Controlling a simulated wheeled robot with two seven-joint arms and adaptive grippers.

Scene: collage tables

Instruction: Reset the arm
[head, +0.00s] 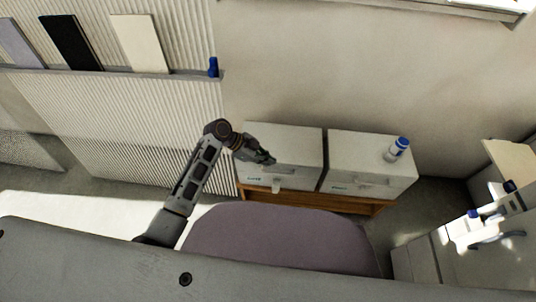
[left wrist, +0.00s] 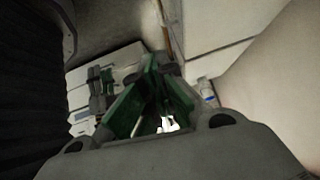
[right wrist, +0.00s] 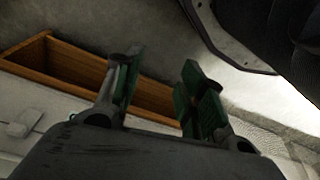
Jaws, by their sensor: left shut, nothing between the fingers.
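My left arm (head: 197,172) reaches in from the left in the head view. Its left gripper (head: 266,158) is over the top of the left white drawer box (head: 297,140); I cannot tell whether it touches it. In the left wrist view the green fingers of this gripper (left wrist: 155,75) are shut with nothing between them. My right gripper (right wrist: 160,75) shows only in the right wrist view. Its fingers are apart and empty, with a wooden open compartment (right wrist: 65,85) behind them.
A right white drawer box (head: 350,155) carries a white bottle with a blue cap (head: 398,149). Both boxes stand on a wooden unit (head: 350,200). A purple rounded seat (head: 275,240) lies in front. A wall ledge (head: 120,73) holds panels. White furniture (head: 445,240) stands at right.

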